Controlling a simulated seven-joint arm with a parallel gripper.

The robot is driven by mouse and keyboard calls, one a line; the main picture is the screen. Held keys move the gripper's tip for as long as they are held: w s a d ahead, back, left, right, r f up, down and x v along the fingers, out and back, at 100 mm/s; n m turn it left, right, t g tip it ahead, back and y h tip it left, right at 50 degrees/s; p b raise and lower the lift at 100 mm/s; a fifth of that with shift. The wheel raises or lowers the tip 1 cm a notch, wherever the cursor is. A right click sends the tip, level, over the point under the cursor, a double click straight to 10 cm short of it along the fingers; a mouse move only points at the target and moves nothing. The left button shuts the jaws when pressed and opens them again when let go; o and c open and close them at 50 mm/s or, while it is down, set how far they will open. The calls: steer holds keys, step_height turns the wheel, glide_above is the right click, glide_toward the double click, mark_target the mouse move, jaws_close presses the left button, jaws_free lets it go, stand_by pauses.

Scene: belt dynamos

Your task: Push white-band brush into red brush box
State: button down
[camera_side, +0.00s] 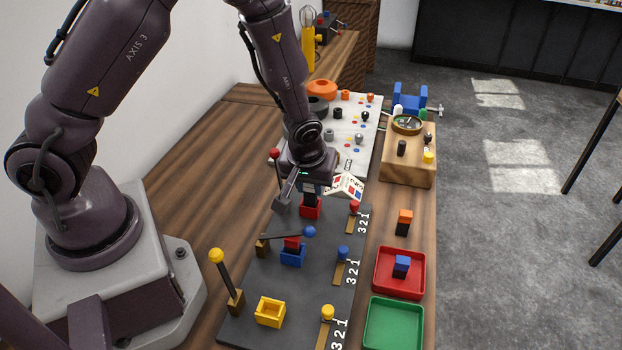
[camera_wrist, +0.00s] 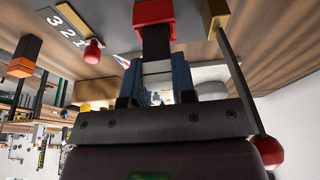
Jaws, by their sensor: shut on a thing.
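My gripper (camera_side: 311,187) points down over the red brush box (camera_side: 310,211) on the dark board. In the wrist view, its blue fingers (camera_wrist: 155,78) are shut on the black white-band brush (camera_wrist: 156,42). The white band (camera_wrist: 157,67) shows between the fingers. The brush's far end meets the mouth of the red box (camera_wrist: 153,12); its depth inside is hidden. The red-ball lever (camera_side: 275,154) stands raised, left of my gripper; its ball (camera_wrist: 268,151) shows at lower right in the wrist view. The red knob (camera_side: 354,206) sits right of the box.
The blue box (camera_side: 293,257) holds a red-topped brush under a lowered blue-ball lever (camera_side: 309,232). The yellow box (camera_side: 269,312) is empty, its lever (camera_side: 217,256) raised. An orange-topped brush (camera_side: 404,222), a red tray (camera_side: 378,285) holding a blue-topped brush, and an empty green tray (camera_side: 370,340) stand right.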

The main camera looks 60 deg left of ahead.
steer(key=shift+f, duration=1.05)
